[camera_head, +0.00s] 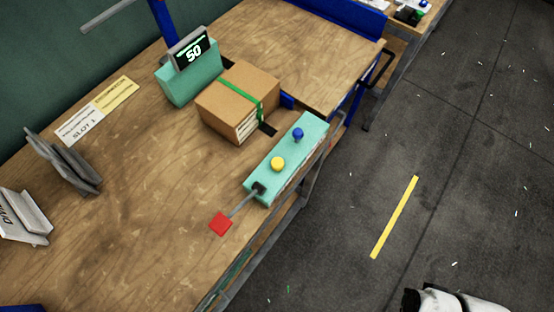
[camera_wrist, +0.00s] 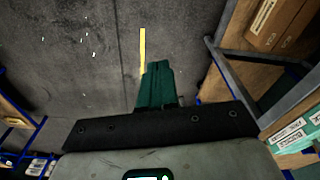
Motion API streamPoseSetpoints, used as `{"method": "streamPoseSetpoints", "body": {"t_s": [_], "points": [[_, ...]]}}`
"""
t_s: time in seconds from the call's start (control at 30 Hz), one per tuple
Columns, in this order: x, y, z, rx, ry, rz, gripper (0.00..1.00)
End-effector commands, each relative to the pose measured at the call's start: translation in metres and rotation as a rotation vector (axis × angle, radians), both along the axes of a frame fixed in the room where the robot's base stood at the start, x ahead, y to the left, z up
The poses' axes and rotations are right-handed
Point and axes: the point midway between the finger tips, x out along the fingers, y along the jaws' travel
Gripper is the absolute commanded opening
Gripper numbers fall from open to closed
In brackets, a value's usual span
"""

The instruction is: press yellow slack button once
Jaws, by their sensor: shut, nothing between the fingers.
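The yellow button (camera_head: 278,163) is a round knob on top of a long teal control box (camera_head: 311,130) at the bench's right edge. A blue button (camera_head: 298,134) stands on the same box, farther back. My gripper (camera_wrist: 158,68) shows in the wrist view as dark green fingers, shut and empty, over the floor. The yellow button is not visible in the wrist view; part of a teal box (camera_wrist: 291,146) with white labels shows at its right edge. In the head view only a white and black part of my arm shows at the bottom right, well apart from the button.
A lever with a red square plate (camera_head: 221,223) sticks out from the control box's near end. A green-strapped cardboard box (camera_head: 238,103) and a teal display reading 50 (camera_head: 190,70) stand behind. The grey floor (camera_head: 460,150) right of the wooden bench (camera_head: 150,200) is clear.

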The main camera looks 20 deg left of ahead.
Motion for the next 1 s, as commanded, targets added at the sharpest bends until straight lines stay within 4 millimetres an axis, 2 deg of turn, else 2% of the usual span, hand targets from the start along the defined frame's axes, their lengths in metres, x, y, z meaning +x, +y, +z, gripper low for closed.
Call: {"method": "streamPoseSetpoints", "body": {"t_s": [0.83, 1.0], "points": [[0.000, 0.000, 0.000, -0.001, 0.000, 0.002, 0.00], [0.015, 0.001, 0.002, -0.037, -0.009, 0.081, 0.00]]}}
